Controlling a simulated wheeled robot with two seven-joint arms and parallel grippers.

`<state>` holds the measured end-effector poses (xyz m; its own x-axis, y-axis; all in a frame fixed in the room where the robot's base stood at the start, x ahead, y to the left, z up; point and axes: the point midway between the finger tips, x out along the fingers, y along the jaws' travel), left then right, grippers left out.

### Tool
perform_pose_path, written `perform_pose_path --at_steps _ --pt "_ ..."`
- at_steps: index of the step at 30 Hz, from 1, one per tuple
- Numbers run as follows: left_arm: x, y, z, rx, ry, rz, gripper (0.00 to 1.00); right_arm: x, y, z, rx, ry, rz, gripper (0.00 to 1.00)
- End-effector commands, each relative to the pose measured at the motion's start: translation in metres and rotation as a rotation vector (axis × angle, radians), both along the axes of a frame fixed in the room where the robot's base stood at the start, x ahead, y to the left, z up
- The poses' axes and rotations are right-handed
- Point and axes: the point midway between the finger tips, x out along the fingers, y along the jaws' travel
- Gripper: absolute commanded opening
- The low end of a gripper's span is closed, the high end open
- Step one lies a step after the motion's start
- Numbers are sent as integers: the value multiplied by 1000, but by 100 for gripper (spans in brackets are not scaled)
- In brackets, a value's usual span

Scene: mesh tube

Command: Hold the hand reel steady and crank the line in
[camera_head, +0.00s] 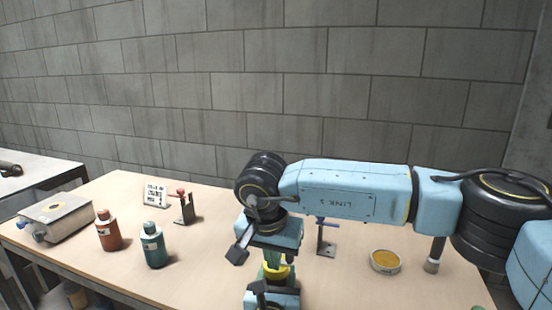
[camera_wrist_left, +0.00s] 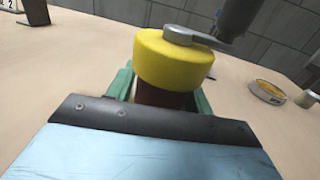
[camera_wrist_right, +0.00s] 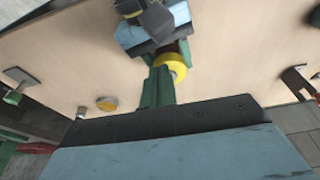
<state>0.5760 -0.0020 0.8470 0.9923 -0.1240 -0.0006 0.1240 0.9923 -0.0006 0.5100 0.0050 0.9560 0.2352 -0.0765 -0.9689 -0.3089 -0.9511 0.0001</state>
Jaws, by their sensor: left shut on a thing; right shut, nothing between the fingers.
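The hand reel has a yellow drum (camera_wrist_left: 175,60) with a grey metal crank arm (camera_wrist_left: 195,38) across its top. A dark upright piece stands at the crank's outer end; I cannot tell if it is the knob. The drum also shows in the head view (camera_head: 276,273) and the right wrist view (camera_wrist_right: 173,64). My left gripper (camera_wrist_left: 160,98) is shut on the reel's dark reddish part below the drum. My right gripper (camera_wrist_right: 158,80) points at the drum from above, its green fingers shut and empty. Whether they touch the crank is hidden.
A red bottle (camera_head: 108,231), a teal bottle (camera_head: 153,244) and a metal box (camera_head: 58,214) stand on the left of the table. A sign (camera_head: 155,195) and a red-topped stand (camera_head: 185,206) are behind. A blue-topped stand (camera_head: 326,238) and a yellow dish (camera_head: 385,262) are right.

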Motion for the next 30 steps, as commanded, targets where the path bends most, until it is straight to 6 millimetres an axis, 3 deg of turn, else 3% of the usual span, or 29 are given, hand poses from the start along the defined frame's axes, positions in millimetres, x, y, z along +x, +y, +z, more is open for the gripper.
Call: perform_pose_path --at_steps 30 --pt "0 0 0 0 0 0 25 11 25 0 0 0 0 0"
